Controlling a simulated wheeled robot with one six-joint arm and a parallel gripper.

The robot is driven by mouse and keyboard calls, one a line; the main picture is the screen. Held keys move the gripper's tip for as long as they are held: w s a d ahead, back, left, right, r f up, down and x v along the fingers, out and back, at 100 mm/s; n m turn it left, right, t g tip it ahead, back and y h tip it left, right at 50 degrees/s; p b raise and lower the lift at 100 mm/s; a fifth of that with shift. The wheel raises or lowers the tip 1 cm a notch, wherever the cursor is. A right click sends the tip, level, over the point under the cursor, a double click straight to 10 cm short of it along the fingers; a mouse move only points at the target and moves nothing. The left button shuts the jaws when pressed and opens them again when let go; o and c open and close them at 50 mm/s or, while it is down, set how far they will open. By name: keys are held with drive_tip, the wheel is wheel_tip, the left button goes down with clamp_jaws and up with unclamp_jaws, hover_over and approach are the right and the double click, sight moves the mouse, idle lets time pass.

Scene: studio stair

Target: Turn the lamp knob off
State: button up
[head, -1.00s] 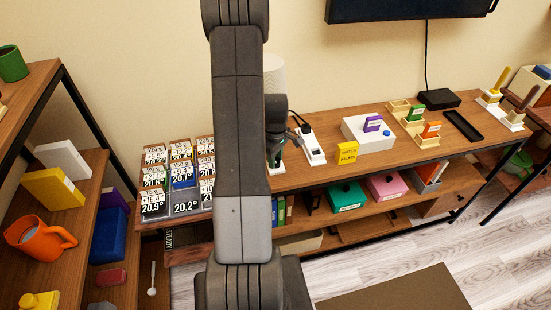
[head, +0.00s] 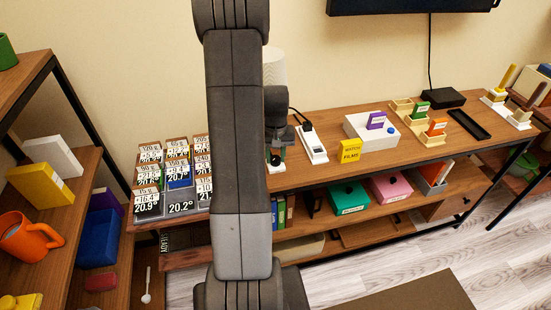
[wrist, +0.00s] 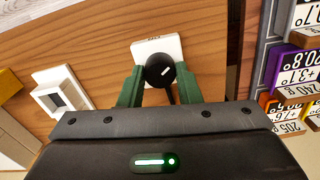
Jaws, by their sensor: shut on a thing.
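The lamp knob is a round black dial (wrist: 160,71) with a white mark, on a small white base (wrist: 147,47) in the wrist view. My gripper (wrist: 158,78) has its green fingers on both sides of the knob and is shut on it. In the head view my gripper (head: 276,155) reaches down to the white base (head: 275,168) on the wooden table (head: 340,170), and the knob is hidden there. A pale lampshade (head: 275,66) stands behind my arm, mostly hidden.
A white socket block (head: 312,145) with a black plug stands just right of the knob; the wrist view shows a white block with a dark square (wrist: 62,93). Labelled bins (head: 180,207) lie to the left. A yellow film box (head: 349,151) stands further right.

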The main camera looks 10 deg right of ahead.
sight(276, 158)
drive_tip(key=m+b, duration=0.1)
drive_tip(key=m, duration=0.2)
drive_tip(key=shift+m, duration=0.3)
drive_tip(key=shift+m+b, duration=0.5)
drive_tip(key=shift+m, duration=1.3)
drive_tip(key=o, duration=1)
drive_tip(key=shift+c, duration=0.2)
drive_tip(key=shift+r, duration=0.1)
wheel_tip(276, 158, up, 14)
drive_tip(key=shift+f, duration=0.25)
